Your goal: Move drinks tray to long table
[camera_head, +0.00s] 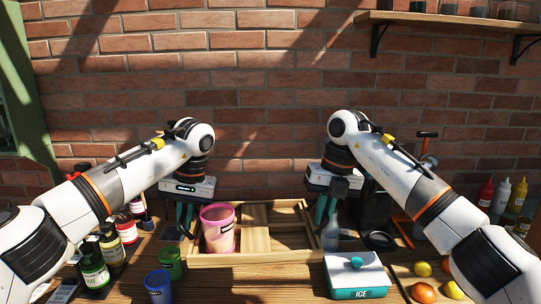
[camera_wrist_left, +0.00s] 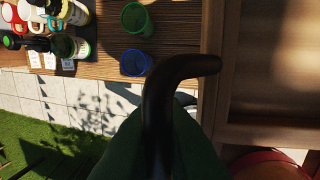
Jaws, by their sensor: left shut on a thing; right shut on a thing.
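The drinks tray (camera_head: 250,259) is a shallow wooden tray on the wooden table by the brick wall. A pink cup (camera_head: 217,236) stands upright in its left part. My left gripper (camera_head: 186,218) is shut at the tray's left end, and my right gripper (camera_head: 322,212) is shut at its right end. Their fingertips are partly hidden. In the left wrist view a dark curved bar (camera_wrist_left: 160,95) lies across the dark green fingers, and the tray's wooden edge (camera_wrist_left: 212,45) runs along the right. I cannot tell whether the tray is lifted.
A green cup (camera_head: 169,263) and a blue cup (camera_head: 158,287) stand front left of the tray, with several bottles (camera_head: 95,268) farther left. A glass bottle (camera_head: 331,233) and an ice box (camera_head: 356,277) are close on the right. Fruit (camera_head: 423,292) lies beyond the box.

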